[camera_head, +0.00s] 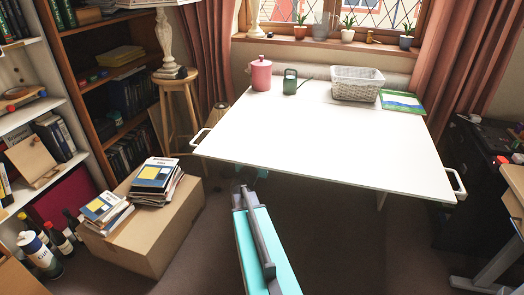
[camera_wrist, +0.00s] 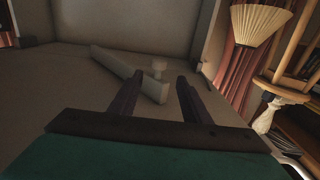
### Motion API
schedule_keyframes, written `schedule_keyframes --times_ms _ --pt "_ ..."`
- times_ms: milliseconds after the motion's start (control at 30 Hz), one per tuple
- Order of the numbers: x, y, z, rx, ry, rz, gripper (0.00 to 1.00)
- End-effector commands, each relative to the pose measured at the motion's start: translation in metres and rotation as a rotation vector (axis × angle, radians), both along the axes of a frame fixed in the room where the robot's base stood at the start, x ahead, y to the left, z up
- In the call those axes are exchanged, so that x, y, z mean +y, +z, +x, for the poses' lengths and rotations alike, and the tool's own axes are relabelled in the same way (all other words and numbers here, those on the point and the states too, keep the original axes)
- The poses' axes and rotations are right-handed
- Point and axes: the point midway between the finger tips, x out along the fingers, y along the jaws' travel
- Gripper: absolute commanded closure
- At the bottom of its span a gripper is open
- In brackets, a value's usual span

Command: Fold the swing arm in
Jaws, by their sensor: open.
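A pale bar, which looks like the swing arm (camera_wrist: 118,68), shows in the wrist view under the white table (camera_head: 320,142). It runs slantwise from upper left to the middle. A small pale knob (camera_wrist: 159,65) shows by its near end. My gripper (camera_wrist: 158,78) is open, its two dark fingers apart. The bar's near end shows between the fingers in the picture; I cannot tell whether they touch it. In the head view the tabletop hides the swing arm and my fingers.
A cardboard box (camera_head: 140,235) with books and a wooden stool (camera_head: 176,92) stand left. A pleated shade (camera_wrist: 262,24) shows right in the wrist view.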

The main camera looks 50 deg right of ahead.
Motion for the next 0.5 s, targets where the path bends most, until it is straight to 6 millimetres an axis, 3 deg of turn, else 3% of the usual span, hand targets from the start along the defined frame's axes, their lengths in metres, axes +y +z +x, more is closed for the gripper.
schedule_keyframes --times_ms 33,267,500 --pt "0.0 0.0 0.0 0.0 0.0 0.0 0.64" --pt "-0.003 0.002 -0.002 0.045 0.002 -0.046 1.0" --pt "-0.012 0.011 -0.01 0.219 0.008 -0.224 1.0"
